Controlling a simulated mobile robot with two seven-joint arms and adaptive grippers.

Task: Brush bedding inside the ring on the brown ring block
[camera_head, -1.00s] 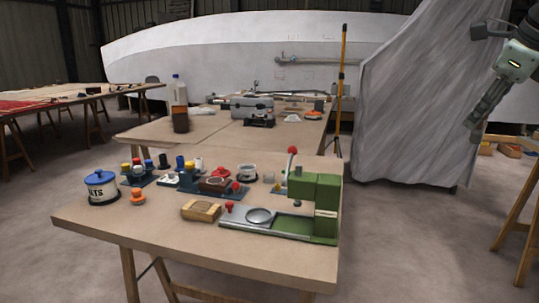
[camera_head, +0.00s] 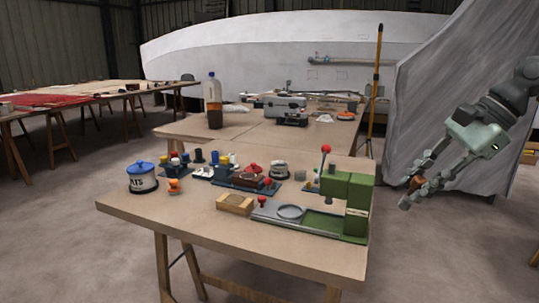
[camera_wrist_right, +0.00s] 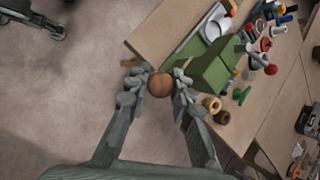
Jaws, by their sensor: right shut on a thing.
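My right gripper (camera_head: 412,192) hangs in the air to the right of the near table, clear of the green press. Its fingers are shut on a brown round-ended thing (camera_wrist_right: 160,85), which also shows between the fingers in the head view (camera_head: 417,184). Whether it is a brush I cannot tell; bristles are hidden.
The green press (camera_head: 347,199) with a red-knobbed lever stands at the table's right edge. A pale wooden block (camera_head: 235,204) lies near the front. A blue-lidded tin (camera_head: 142,177) and several small coloured parts stand at the left. The table's front strip is clear.

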